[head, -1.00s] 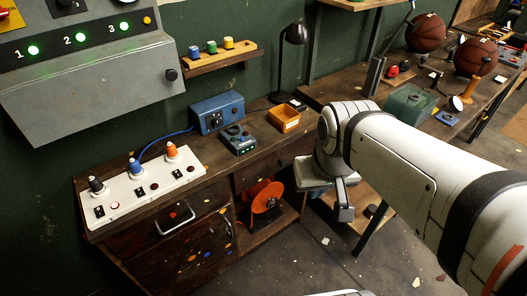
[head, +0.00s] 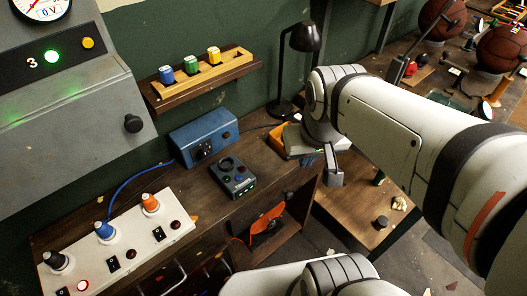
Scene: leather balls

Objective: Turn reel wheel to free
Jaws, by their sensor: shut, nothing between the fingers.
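My gripper (head: 333,178) hangs at the end of my arm, to the right of the reel and higher in the picture, in front of the bench's right end. It is shut and empty, apart from the reel.
The bench top carries a white switch panel (head: 118,250), a blue box (head: 203,137), a small dark device (head: 233,177), an orange tray (head: 279,137) and a black lamp (head: 304,38). A lower wooden table (head: 345,213) stands to the right. A grey control cabinet (head: 70,110) fills the upper left.

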